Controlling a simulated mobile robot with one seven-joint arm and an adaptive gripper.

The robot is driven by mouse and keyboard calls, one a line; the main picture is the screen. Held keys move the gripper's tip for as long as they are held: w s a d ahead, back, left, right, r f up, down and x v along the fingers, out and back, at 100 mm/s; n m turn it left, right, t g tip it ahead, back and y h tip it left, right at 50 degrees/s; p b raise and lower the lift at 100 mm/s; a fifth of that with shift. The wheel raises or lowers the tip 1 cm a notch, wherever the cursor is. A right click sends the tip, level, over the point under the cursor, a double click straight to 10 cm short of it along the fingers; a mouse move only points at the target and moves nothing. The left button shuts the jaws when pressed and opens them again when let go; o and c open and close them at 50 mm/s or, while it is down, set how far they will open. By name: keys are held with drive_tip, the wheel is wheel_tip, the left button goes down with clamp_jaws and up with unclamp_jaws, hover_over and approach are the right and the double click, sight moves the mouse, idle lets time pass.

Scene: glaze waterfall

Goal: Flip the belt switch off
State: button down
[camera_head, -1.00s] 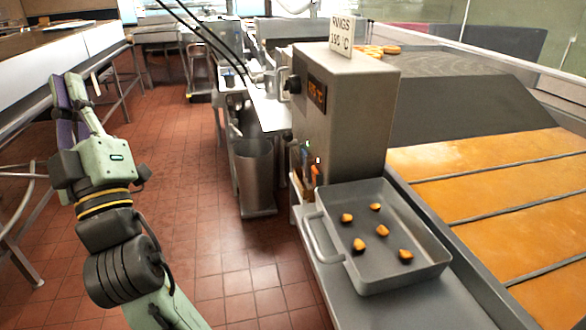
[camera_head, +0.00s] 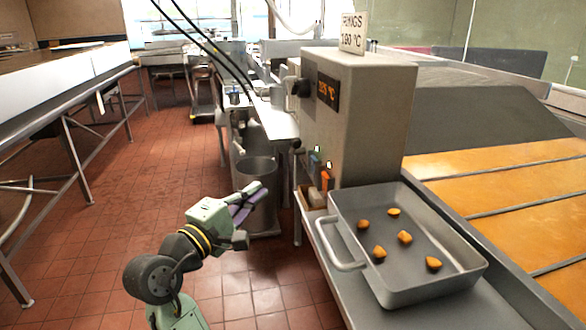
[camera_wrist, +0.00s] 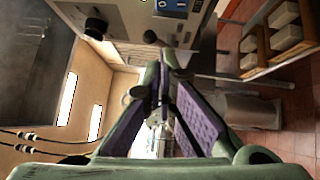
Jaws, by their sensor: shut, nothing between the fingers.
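The grey control box (camera_head: 365,125) stands at centre right with an orange temperature display (camera_head: 327,92) and a dark round knob (camera_head: 301,88). Lower on its front are small lit parts (camera_head: 316,160) and an orange part (camera_head: 327,180). I cannot tell which of these is the belt switch. In the wrist view the box's face (camera_wrist: 128,18) is at the top, with a dark knob (camera_wrist: 95,27) on it. My gripper (camera_head: 258,190) is shut and empty, left of the box and apart from it. Its purple-padded fingers meet in the wrist view (camera_wrist: 164,62).
A grey tray (camera_head: 385,292) with several small orange pieces sits on the counter before the box. Orange slabs (camera_head: 500,185) lie on the right. A metal bin (camera_head: 256,172) stands behind my gripper. The tiled floor (camera_head: 130,190) at left is clear.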

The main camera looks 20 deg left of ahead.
sight(314, 167)
drive_tip(key=d+p+x, duration=0.2)
drive_tip(key=p+x, duration=0.1)
drive_tip(key=x, duration=0.9)
drive_tip(key=shift+d+r+p, duration=0.15)
drive_tip(key=shift+d+p, duration=0.25)
drive_tip(key=shift+d, duration=0.05)
drive_tip(key=shift+w, duration=0.15)
drive_tip(key=shift+w+d+r+p, duration=0.2)
drive_tip(key=shift+d+r+p, duration=0.1)
drive_tip(key=shift+p, duration=0.25)
drive_tip(key=shift+f, duration=0.1)
drive_tip(key=shift+a, duration=0.1)
